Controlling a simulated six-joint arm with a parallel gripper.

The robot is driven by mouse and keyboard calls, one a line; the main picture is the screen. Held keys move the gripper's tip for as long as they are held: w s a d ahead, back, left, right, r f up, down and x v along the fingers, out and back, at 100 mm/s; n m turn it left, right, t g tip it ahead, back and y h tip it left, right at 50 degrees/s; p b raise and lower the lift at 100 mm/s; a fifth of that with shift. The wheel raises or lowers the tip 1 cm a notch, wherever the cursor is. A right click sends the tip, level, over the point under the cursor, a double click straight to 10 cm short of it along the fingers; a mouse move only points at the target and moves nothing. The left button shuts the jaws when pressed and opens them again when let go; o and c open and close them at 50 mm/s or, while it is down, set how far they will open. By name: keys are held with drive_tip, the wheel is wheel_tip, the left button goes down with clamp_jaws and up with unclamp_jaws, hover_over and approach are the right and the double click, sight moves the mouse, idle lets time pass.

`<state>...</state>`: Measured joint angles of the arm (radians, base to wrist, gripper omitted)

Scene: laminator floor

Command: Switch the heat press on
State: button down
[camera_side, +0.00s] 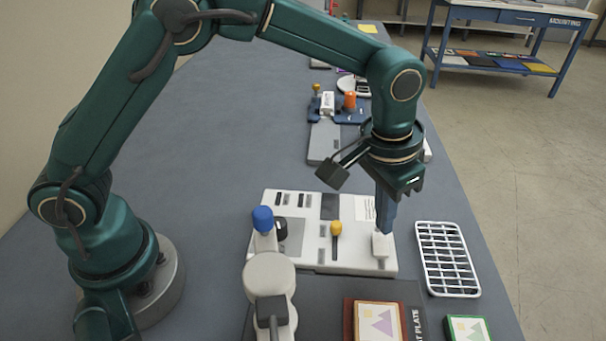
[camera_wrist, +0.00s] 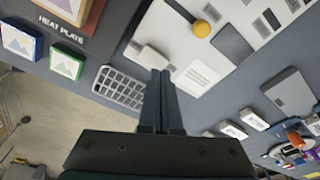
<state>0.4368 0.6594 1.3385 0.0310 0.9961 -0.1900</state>
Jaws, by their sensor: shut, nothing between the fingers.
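The heat press has a white control panel (camera_side: 312,258) lying on the grey bench. On it are a yellow-knobbed lever (camera_side: 336,230), a dark dial partly hidden behind a blue-topped handle (camera_side: 263,219), and a white rocker-like block (camera_side: 381,244) at the right end. My gripper (camera_side: 382,230) points down with its fingers together and empty, its tips at or just above the white block. In the wrist view the closed fingertips (camera_wrist: 160,76) lie beside the white block (camera_wrist: 151,57); I cannot tell whether they touch. The yellow knob (camera_wrist: 201,29) also shows there.
A white wire rack (camera_side: 447,259) lies right of the panel. The dark heat plate (camera_side: 415,325) is in front, with a framed picture (camera_side: 376,322) on it and a green-framed one (camera_side: 467,328) beside it. Other devices stand farther back; bench is clear left of the panel.

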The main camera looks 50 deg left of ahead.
sight(379, 237)
drive_tip(key=shift+f, duration=0.9)
idle(0.9)
drive_tip(key=shift+r, duration=3.55)
